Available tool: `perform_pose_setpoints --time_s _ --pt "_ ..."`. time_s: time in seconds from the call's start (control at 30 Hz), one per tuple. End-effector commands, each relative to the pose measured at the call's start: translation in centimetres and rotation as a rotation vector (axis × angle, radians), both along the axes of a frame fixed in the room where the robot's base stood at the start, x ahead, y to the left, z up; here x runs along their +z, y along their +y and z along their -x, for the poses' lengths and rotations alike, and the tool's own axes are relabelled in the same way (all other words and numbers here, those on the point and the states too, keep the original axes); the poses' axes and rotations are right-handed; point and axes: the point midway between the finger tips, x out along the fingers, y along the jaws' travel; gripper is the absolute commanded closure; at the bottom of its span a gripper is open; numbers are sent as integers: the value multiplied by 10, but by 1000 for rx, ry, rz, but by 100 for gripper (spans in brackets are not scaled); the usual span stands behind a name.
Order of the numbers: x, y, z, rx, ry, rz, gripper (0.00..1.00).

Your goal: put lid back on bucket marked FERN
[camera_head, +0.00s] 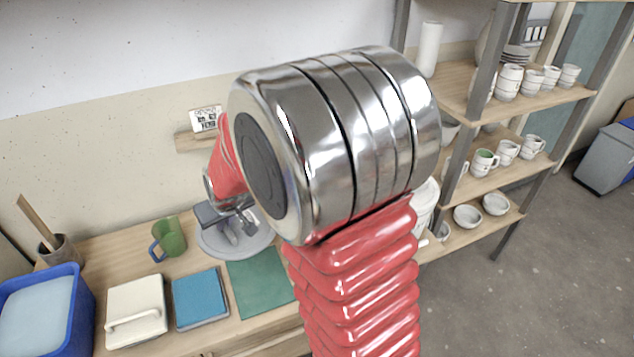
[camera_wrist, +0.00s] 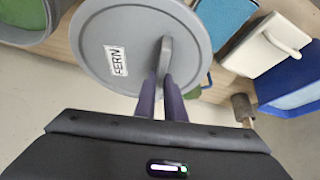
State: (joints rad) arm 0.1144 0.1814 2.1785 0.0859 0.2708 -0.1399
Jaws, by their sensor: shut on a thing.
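A round grey lid (camera_wrist: 95,70) with a white label reading FERN fills the upper middle of the wrist view. My gripper (camera_wrist: 160,84) is shut on the lid's upright handle. In the head view my gripper (camera_head: 236,212) and the lid (camera_head: 212,243) are over the left part of the bench, partly hidden by my arm. I cannot tell how high the lid is. A round open container (camera_wrist: 52,22) with a grey rim and green inside shows at the wrist view's upper left, apart from the lid. No label on it is visible.
A green mug (camera_head: 170,238) stands just left of the lid. A shelf (camera_head: 540,110) with cups stands right.

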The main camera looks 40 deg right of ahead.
Motion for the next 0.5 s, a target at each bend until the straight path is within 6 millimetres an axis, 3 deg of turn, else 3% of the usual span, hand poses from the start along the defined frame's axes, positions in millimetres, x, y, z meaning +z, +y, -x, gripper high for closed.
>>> perform_pose_setpoints --time_s 0.1,0.5 --pt "11 -40 7 -46 2 4 100" --pt "44 -156 51 -163 8 2 100"
